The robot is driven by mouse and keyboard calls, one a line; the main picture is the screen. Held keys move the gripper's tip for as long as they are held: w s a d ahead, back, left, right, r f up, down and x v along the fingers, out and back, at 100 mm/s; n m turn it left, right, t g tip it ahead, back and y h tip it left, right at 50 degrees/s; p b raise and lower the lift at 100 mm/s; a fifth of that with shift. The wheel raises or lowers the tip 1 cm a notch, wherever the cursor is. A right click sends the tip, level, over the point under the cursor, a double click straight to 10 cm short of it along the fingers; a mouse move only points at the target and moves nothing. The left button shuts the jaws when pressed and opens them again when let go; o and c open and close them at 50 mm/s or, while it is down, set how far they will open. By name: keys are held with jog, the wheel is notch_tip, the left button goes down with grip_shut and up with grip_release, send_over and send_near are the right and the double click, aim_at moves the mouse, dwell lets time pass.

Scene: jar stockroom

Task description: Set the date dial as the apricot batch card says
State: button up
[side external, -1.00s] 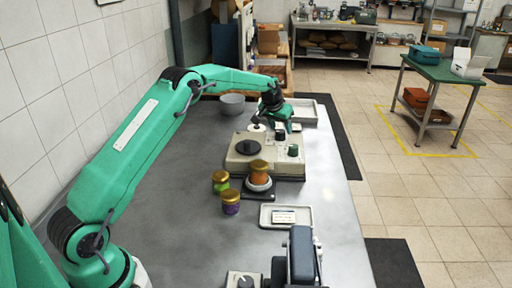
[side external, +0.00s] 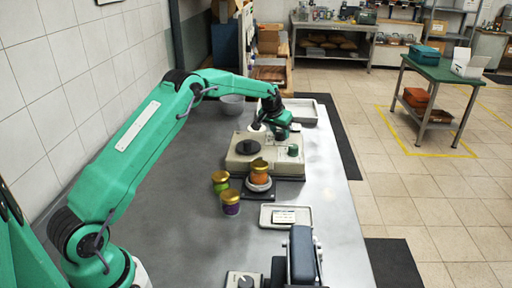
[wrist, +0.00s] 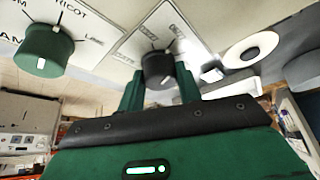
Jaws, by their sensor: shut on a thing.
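The machine (side external: 243,163) stands mid-bench. In the wrist view, its black dial knob (wrist: 157,66) with a white pointer line sits on a pale label plate (wrist: 128,43) with small, hard-to-read words. My gripper (wrist: 159,88) is shut on this knob, one green finger on each side. In the side view my gripper (side external: 276,134) is low over the machine's far right part and hides the knob. A small card (side external: 284,217) lies in a shallow tray (side external: 265,222); its writing is too small to read.
A green selector knob (wrist: 44,52) with fruit labels sits beside the dial. An orange jar (side external: 261,171) stands on a round pad at the machine's front. Green (side external: 220,182) and purple (side external: 231,205) jars stand to its left. A grey bowl (side external: 231,103) stands behind.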

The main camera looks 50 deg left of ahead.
jog(key=shift+m, duration=0.7)
jog(key=shift+o, duration=0.2)
jog(key=shift+m, duration=0.9)
jog(key=shift+s+m, duration=0.1)
jog(key=shift+m, duration=0.3)
jog(key=shift+a+f, duration=0.1)
jog(key=shift+o, duration=0.2)
jog(key=shift+m, duration=0.6)
jog(key=shift+a+m, duration=0.1)
jog(key=shift+m, duration=0.8)
